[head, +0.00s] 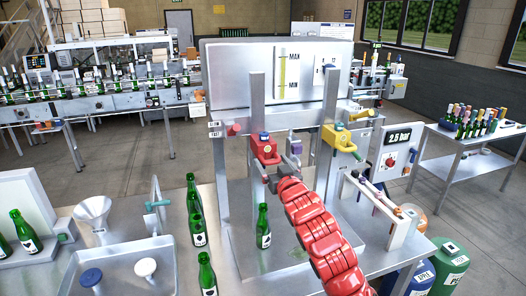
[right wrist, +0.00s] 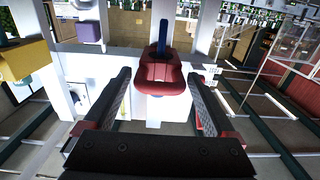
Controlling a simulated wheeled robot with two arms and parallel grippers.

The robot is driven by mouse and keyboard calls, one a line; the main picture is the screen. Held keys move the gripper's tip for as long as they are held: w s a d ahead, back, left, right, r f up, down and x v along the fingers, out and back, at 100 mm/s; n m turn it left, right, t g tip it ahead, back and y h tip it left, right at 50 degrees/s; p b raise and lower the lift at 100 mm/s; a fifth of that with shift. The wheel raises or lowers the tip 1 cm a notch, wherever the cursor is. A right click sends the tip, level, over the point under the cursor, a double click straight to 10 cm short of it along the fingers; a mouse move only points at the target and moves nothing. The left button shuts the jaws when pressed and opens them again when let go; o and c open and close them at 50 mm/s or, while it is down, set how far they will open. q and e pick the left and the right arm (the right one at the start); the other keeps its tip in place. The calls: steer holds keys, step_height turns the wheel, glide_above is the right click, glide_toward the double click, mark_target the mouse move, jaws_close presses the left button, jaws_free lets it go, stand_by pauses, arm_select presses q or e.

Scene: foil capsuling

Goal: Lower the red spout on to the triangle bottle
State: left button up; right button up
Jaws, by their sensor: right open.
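The red spout (head: 264,150) is on the left upright of the filling machine, with a blue part on top. In the right wrist view the red spout (right wrist: 160,75) lies ahead, between and slightly beyond the open fingertips. My right gripper (head: 275,179) is just below and right of the spout in the head view; it also shows open in the right wrist view (right wrist: 159,76). I see no grip on the spout. A green bottle (head: 263,228) stands upright below the spout, apart from it. Its label mark is too small to read as a triangle. My left gripper is out of view.
A yellow spout (head: 339,137) is on the right upright, with a purple block (head: 296,147) between. Several green bottles (head: 198,230) stand left of the machine. A steel tray (head: 130,250) and funnel (head: 93,210) are at the lower left.

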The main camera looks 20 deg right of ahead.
steer(key=shift+w, duration=0.3)
steer(key=shift+s+d+r, duration=0.1)
steer(key=shift+s+r, duration=0.05)
steer(key=shift+s, duration=0.3)
steer(key=shift+c, duration=0.4)
jaws_close()
